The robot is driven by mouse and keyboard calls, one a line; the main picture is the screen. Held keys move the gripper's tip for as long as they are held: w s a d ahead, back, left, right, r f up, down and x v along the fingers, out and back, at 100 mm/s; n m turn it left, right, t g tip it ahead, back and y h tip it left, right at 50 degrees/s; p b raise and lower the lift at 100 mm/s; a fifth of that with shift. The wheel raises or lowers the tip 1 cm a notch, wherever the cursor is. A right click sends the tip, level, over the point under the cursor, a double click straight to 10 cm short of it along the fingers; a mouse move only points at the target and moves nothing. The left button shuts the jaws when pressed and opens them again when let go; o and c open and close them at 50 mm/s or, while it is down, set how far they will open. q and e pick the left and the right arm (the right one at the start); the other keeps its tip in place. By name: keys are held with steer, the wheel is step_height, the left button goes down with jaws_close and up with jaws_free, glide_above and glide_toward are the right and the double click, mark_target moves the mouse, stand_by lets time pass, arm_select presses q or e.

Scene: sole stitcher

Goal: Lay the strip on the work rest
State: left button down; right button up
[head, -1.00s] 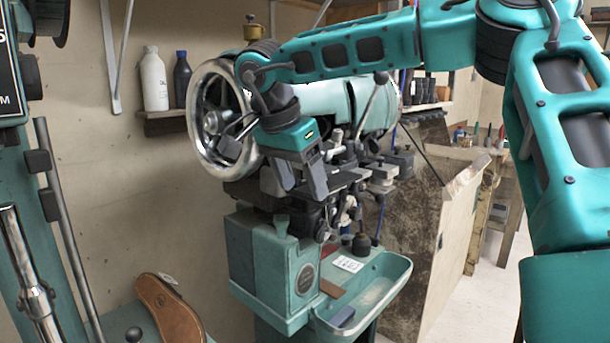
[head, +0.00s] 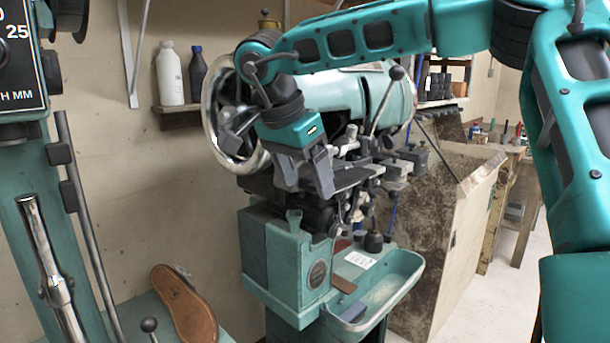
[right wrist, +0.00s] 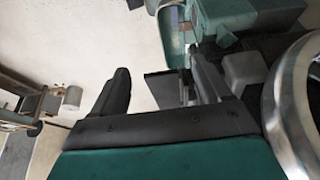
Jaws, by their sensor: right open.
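My right gripper (head: 308,190) is open beside the stitching machine's working parts, with its fingers pointing down; it also shows in the right wrist view (right wrist: 160,72), with nothing gripped. A dark flat plate (head: 362,177), which looks like the work rest, lies just right of the fingers. A dark plate (right wrist: 163,88) also shows between the fingers in the right wrist view; I cannot tell if it touches them. A small brown piece (head: 343,284), perhaps the strip, lies at the left edge of the green tray (head: 408,285) below. My left gripper is out of view.
The machine's large handwheel (head: 212,120) is close left of the gripper. A lever with a black knob (head: 397,73) rises at right. A white label (head: 360,260) and a blue-grey block (head: 353,313) are at the tray. A brown sole (head: 183,305) lies lower left.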

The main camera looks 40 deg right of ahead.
steer(key=o, duration=0.3)
steer(key=shift+o, duration=0.2)
steer(key=v, duration=1.2)
steer(key=shift+a+r, duration=0.15)
steer(key=shift+r, duration=0.25)
